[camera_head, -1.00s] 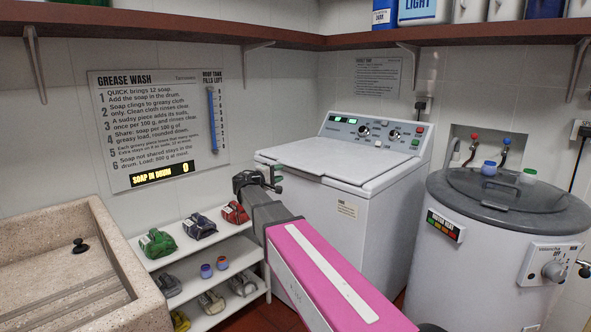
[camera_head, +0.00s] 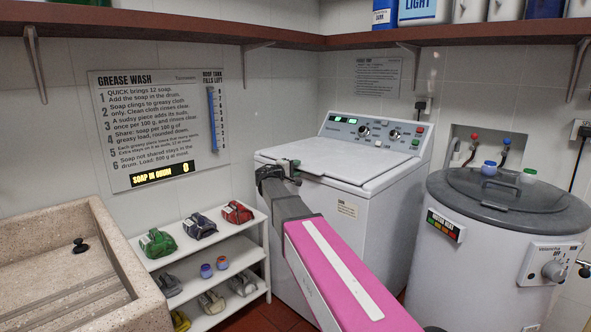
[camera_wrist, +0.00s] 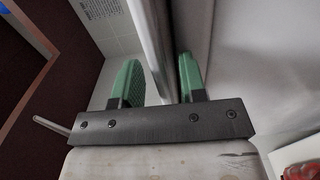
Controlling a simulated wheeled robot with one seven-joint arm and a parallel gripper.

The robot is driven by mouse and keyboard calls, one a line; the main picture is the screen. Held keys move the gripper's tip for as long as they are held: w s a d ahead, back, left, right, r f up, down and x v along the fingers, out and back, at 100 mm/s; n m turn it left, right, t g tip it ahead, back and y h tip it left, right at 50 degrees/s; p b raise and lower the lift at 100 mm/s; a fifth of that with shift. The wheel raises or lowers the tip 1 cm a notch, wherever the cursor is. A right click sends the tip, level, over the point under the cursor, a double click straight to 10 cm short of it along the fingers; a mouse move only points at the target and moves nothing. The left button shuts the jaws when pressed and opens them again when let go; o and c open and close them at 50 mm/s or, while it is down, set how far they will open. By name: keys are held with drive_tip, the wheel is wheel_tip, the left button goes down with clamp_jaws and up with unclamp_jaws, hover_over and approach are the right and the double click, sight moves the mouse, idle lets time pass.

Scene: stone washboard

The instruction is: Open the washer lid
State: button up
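The white washer (camera_head: 350,190) stands in the middle of the head view, with its flat lid (camera_head: 335,162) lying closed on top. My gripper (camera_head: 291,165) is at the lid's front left edge, near the front left part of the washer. In the wrist view, my gripper (camera_wrist: 160,82) has its two green fingers spread apart. A pale edge, apparently the lid's edge (camera_wrist: 155,40), runs between them, nearer the right finger. Whether either finger touches it, I cannot tell.
A grey-lidded round tub (camera_head: 505,240) stands right of the washer. A white shelf rack (camera_head: 228,255) with several small coloured bundles is on the left, beside a stone sink (camera_head: 95,225). A wall shelf (camera_head: 290,38) runs above.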

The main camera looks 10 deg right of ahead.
clamp_jaws()
drive_tip(key=w+d+r+g+y, duration=0.2)
drive_tip(key=d+r, duration=0.1)
drive_tip(key=r, duration=0.8)
drive_tip(key=w+d+r+g+y, duration=0.1)
drive_tip(key=w+d+r+y, duration=0.15)
drive_tip(key=r, duration=0.85)
drive_tip(key=w+d+r+g+y, duration=0.2)
drive_tip(key=w+d+r, duration=0.15)
drive_tip(key=r, duration=0.75)
drive_tip(key=w+d+r, duration=0.7)
drive_tip(key=d+r, duration=0.1)
drive_tip(key=d, duration=0.3)
drive_tip(key=w+d+r, duration=0.8)
drive_tip(key=d+r, duration=0.1)
drive_tip(key=d, duration=0.3)
drive_tip(key=shift+w+d+r+y, duration=0.2)
drive_tip(key=shift+w+r+y, duration=0.1)
drive_tip(key=shift+y, duration=0.15)
drive_tip(key=shift+s, duration=0.1)
